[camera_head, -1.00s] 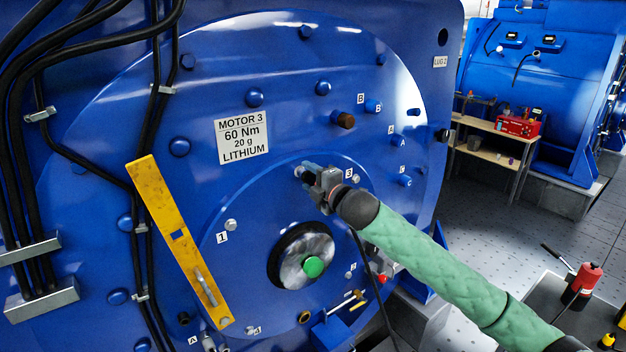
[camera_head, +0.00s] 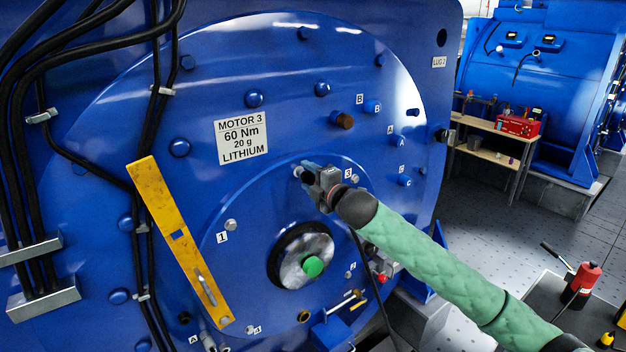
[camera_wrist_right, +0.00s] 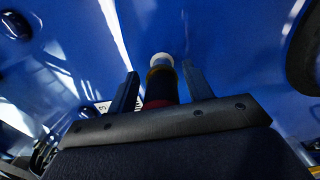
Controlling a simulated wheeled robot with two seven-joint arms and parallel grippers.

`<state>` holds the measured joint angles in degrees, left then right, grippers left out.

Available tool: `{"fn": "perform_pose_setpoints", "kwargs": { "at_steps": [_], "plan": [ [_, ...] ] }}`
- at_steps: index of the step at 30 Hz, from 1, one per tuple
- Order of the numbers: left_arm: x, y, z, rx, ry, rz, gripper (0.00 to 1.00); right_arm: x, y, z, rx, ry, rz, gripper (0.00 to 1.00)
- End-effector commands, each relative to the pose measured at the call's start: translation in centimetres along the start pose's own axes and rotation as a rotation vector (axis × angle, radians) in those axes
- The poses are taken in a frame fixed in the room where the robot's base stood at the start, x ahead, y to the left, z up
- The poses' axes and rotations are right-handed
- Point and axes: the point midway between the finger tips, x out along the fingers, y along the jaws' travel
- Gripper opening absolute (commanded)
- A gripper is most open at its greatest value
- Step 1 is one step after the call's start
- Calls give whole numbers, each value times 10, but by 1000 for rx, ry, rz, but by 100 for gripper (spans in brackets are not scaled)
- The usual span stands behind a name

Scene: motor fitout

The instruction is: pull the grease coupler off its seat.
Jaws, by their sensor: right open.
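The grease coupler (camera_wrist_right: 161,80) shows in the right wrist view as a short cylinder with a pale tip, a brass-coloured collar and a dark red body. It stands between the two fingers of my right gripper (camera_wrist_right: 160,70), with its pale end towards the blue motor face. The fingers are apart, one on each side of it. In the head view my right gripper (camera_head: 309,171) is at the upper rim of the round hub cover, and a small pale end (camera_head: 298,171) shows at its fingertips. The rest of the coupler is hidden there by the gripper. My left gripper is not in view.
A yellow bar (camera_head: 167,220) leans across the motor face (camera_head: 280,120). A shaft end with a green centre (camera_head: 314,266) lies below my gripper. Bolts stick out around it, and a black cable (camera_head: 371,275) hangs below my wrist. A red canister (camera_head: 587,277) stands at the lower right.

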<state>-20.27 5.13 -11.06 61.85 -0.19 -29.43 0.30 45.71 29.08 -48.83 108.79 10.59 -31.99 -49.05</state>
Motion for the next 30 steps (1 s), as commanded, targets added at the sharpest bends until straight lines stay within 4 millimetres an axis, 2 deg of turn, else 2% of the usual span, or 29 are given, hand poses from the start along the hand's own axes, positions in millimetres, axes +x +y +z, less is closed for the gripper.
{"fn": "perform_pose_setpoints", "kwargs": {
  "at_steps": [22,23,30],
  "plan": [
    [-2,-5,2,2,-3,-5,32,2,-1,0,2,0,0,51],
    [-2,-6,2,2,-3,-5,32,2,-1,0,2,0,0,47],
    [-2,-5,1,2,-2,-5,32,2,-1,0,1,0,0,0]
  ]
}}
